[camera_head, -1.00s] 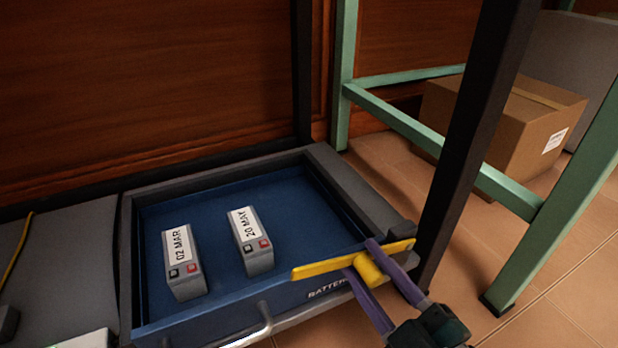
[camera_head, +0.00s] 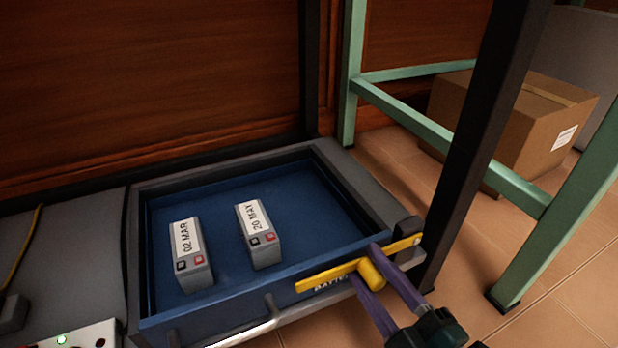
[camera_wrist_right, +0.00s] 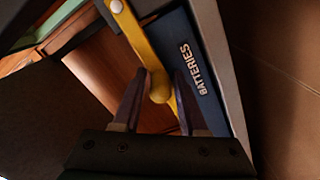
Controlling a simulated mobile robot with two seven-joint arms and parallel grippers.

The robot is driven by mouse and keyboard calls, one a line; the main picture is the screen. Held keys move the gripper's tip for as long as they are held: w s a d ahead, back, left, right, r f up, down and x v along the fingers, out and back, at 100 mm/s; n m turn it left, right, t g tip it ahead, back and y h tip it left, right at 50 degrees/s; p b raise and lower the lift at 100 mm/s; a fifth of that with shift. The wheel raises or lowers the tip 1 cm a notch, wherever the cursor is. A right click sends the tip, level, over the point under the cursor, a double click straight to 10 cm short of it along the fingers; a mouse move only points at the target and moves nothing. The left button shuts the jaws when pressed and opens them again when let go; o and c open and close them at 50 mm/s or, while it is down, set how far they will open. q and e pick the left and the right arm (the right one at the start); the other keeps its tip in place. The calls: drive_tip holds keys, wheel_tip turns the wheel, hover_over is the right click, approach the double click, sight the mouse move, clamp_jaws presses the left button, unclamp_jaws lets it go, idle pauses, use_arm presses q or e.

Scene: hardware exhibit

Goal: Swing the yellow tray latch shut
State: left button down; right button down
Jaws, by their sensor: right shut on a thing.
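The yellow latch (camera_head: 330,273) is a flat bar with a round knob, lying across the front right of the blue battery tray (camera_head: 215,308). Its right end meets a dark post at the tray's front right corner. My right gripper (camera_head: 368,270) is shut on the latch's knob, with one purple finger on each side. In the right wrist view the latch (camera_wrist_right: 138,40) runs from a pivot bolt at the top down to the knob between my fingers (camera_wrist_right: 158,88), beside the "BATTERIES" lettering. My left gripper is not in view.
Two grey batteries, labelled "02 MAR" (camera_head: 191,254) and "20 MAY" (camera_head: 260,234), stand in the tray. A metal handle (camera_head: 250,330) is on the tray front. A black upright (camera_head: 480,150) and a green frame (camera_head: 420,122) stand to the right, with a cardboard box (camera_head: 510,122) behind.

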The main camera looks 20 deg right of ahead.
drive_tip(key=shift+s+d+f, duration=0.1)
drive_tip(key=shift+s+f, duration=0.1)
drive_tip(key=shift+f, duration=0.15)
drive_tip(key=c, duration=0.8)
unclamp_jaws()
drive_tip(key=shift+o, duration=0.6)
drive_tip(key=shift+w, duration=0.15)
drive_tip(key=shift+r, duration=0.1)
drive_tip(key=shift+r, duration=0.1)
drive_tip(key=shift+s, duration=0.35)
drive_tip(key=s+p, duration=0.1)
drive_tip(key=s, duration=0.8)
drive_tip(key=shift+s+d+p, duration=0.15)
drive_tip(key=shift+d+p, duration=0.2)
drive_tip(key=shift+d, duration=0.05)
